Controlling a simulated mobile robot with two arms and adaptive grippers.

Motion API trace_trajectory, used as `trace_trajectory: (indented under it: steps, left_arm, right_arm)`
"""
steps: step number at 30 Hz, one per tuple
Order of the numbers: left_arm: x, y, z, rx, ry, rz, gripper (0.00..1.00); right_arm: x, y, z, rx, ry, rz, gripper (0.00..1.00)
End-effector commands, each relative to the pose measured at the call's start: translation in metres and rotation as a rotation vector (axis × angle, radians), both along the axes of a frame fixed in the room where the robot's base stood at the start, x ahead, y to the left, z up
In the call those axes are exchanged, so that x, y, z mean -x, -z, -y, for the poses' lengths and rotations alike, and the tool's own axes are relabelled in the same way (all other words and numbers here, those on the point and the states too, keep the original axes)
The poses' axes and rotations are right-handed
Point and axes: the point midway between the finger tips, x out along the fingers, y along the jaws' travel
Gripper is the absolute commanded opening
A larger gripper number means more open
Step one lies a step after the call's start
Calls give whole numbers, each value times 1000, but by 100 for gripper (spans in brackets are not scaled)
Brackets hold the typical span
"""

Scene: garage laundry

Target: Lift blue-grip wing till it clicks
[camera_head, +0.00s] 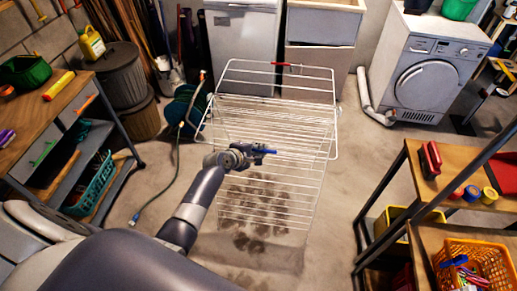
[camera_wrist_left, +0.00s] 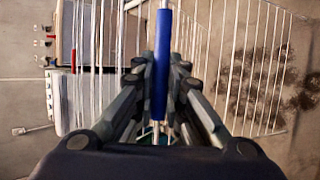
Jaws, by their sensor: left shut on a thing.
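A white wire drying rack (camera_head: 232,62) stands in the middle of the floor. A red grip (camera_head: 288,65) is on the rail of its far wing. A blue grip (camera_head: 266,151) is at the near side of the rack, at the tip of my left gripper (camera_head: 254,152). In the left wrist view the blue grip (camera_wrist_left: 164,45) is a sleeve on a thin rod, between the fingers of my left gripper (camera_wrist_left: 160,68), which are shut on it. The rack's near bars partly hide behind my arm. I cannot tell the near wing's exact angle. My right gripper is not in view.
A workbench (camera_head: 52,108) stands on the left, and a shelf (camera_head: 462,218) with a yellow basket (camera_head: 478,262) on the right. A washing machine (camera_head: 425,80) is at the back right. A green hose (camera_head: 172,172) lies left of the rack. Dark stains mark the floor.

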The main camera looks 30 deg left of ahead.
Motion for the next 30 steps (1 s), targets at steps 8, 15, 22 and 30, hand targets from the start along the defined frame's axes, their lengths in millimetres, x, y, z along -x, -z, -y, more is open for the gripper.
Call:
trace_trajectory:
  steps: [8, 15, 22, 30]
  left_arm:
    - [-3, -6, 2, 4, 1, 11, 20]
    - [-2, -5, 1, 2, 0, 9, 32]
    - [0, -5, 0, 1, 0, 7, 32]
    - [25, -20, -4, 1, 0, 7, 32]
  right_arm:
    - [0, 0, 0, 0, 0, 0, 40]
    - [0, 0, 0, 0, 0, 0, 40]
    - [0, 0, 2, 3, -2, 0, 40]
    - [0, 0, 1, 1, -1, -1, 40]
